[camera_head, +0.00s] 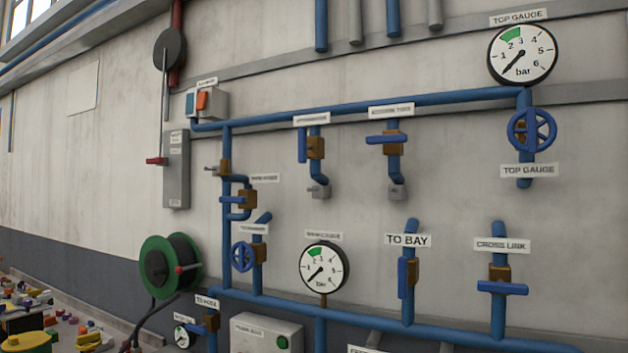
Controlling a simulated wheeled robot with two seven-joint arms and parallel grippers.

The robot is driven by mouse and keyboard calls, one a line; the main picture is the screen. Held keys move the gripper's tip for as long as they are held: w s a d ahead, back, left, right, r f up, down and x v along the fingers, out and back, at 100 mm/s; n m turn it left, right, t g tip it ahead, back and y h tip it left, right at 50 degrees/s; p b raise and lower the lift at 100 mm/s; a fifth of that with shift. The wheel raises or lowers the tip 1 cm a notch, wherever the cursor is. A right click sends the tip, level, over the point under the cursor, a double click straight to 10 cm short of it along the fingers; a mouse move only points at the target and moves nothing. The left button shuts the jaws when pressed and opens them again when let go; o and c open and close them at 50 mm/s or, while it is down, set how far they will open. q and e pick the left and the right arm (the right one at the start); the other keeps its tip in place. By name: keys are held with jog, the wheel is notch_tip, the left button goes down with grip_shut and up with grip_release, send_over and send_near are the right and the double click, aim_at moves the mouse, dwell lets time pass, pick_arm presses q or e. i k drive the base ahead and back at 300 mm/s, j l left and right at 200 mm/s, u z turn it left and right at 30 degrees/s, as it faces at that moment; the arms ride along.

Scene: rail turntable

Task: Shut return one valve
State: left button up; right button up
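No label that I can read says return one. Two upper-row valves hang under the blue pipe: one has a vertical blue lever (302,145), the other a horizontal blue lever (380,139); their labels are too blurred to read. At lower right the TO BAY valve has a vertical lever (402,278) along its pipe. The CROSS LINK valve has a horizontal lever (502,288) across its pipe. On the left are a valve with a short blue lever (232,199), a blue handwheel (242,256) and a low blue lever (197,329). Neither gripper is in view.
The TOP GAUGE dial (522,54) is above a blue handwheel (532,130). A second dial (324,269) is lower centre. A green hose reel (170,265) and grey box (176,170) are on the left wall.

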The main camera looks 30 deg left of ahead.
aim_at(304, 147)
jog(key=u, duration=1.15)
